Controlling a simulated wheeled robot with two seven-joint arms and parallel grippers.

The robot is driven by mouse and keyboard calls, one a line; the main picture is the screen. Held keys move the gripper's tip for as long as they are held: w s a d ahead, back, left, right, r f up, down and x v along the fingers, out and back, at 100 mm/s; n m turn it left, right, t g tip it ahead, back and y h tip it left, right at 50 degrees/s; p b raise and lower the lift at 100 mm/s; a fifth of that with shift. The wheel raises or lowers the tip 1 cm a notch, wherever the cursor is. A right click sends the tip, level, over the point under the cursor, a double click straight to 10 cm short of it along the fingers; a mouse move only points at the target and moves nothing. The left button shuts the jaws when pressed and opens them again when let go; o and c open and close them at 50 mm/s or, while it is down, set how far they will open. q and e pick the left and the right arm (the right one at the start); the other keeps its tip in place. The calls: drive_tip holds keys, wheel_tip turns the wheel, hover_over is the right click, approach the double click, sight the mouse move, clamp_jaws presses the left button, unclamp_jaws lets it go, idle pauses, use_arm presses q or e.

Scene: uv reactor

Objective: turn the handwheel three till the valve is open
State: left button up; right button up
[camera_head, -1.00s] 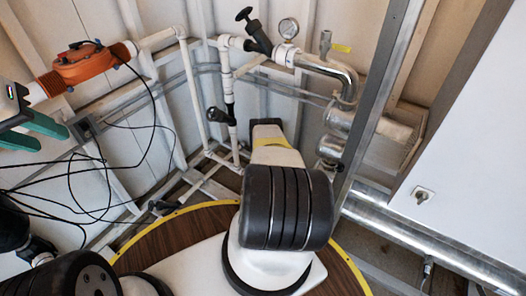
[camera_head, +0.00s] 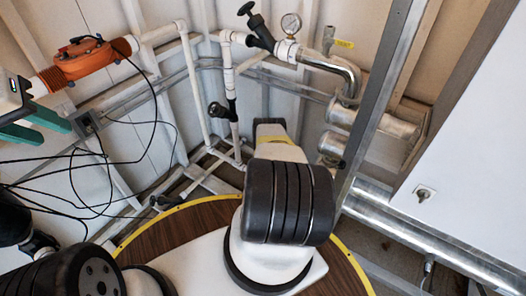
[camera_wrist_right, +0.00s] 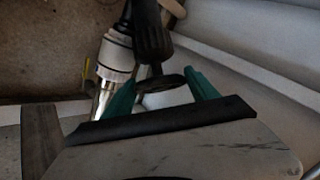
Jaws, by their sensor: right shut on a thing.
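In the right wrist view, the green fingers of my right gripper (camera_wrist_right: 165,92) are closed on a dark, disc-like handwheel (camera_wrist_right: 172,81). A black ribbed valve body (camera_wrist_right: 151,35) and a white collar (camera_wrist_right: 116,55) lie just beyond. In the head view my right gripper is hidden behind my own arm. I see no number marking handwheel three. My left gripper (camera_head: 35,125) is open and empty at the left edge.
An orange unit (camera_head: 82,62) sits on the pipe at upper left, with loose black cables (camera_head: 110,160) below. A grey steel post (camera_head: 385,90) and white panel (camera_head: 465,150) bound the right side.

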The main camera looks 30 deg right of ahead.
drive_tip(key=shift+s+n+t+h, duration=0.1)
drive_tip(key=shift+n+t+h, duration=0.3)
drive_tip(key=shift+n+t, duration=1.55)
drive_tip(key=shift+t, duration=0.25)
drive_tip(key=o, duration=1)
drive_tip(key=shift+v, duration=3.85)
